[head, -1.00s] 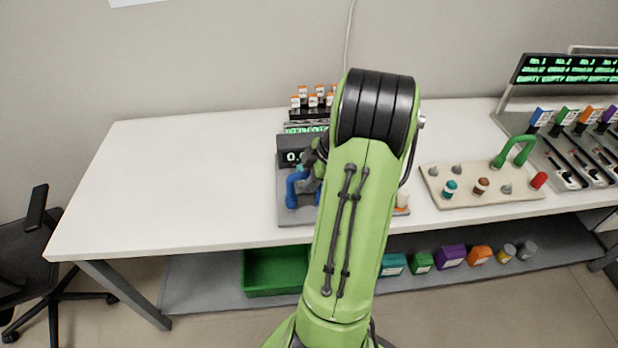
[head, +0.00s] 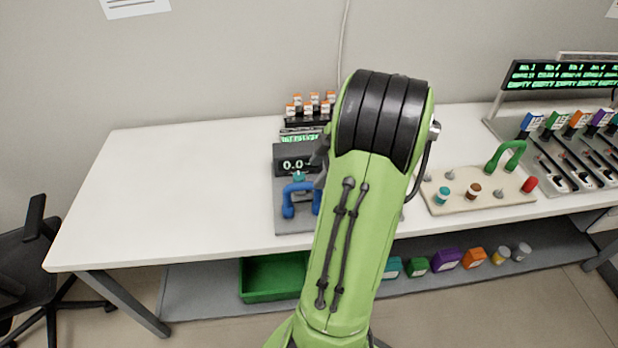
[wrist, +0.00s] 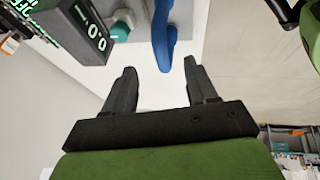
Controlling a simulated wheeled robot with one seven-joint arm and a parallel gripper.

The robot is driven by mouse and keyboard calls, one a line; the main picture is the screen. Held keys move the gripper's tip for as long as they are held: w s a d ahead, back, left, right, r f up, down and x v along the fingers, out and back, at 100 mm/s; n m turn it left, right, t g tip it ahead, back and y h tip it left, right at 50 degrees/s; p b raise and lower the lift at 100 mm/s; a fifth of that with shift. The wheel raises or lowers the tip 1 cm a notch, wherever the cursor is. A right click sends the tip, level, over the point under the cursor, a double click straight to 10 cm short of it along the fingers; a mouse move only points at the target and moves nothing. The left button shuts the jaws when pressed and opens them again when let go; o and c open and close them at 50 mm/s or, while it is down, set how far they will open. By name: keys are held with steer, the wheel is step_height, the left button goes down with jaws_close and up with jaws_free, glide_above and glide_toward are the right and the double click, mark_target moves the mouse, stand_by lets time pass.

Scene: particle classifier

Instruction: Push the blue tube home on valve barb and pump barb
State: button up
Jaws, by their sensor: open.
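The blue tube (head: 300,188) is an upside-down U on a grey base plate (head: 291,226) in front of a small display (head: 296,163). Its left end reaches down near the plate; the right end is close beside my arm. Whether either end is fully seated cannot be told, and the barbs beneath are not clearly visible. In the wrist view the blue tube (wrist: 163,40) hangs between and just beyond the fingertips of my open gripper (wrist: 160,66), with gaps on both sides. My gripper is largely hidden behind my arm in the head view.
A teal part (wrist: 121,27) sits beside the tube. Orange-capped bottles (head: 311,104) stand behind the display. A beige board (head: 465,205) with a green tube (head: 506,154) lies to the right. The white table (head: 170,190) is clear at left.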

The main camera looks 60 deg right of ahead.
steer(key=p+v, duration=0.1)
steer(key=v, duration=0.5)
steer(key=shift+r+p, duration=0.3)
steer(key=shift+p, duration=0.05)
steer(key=shift+s, duration=0.1)
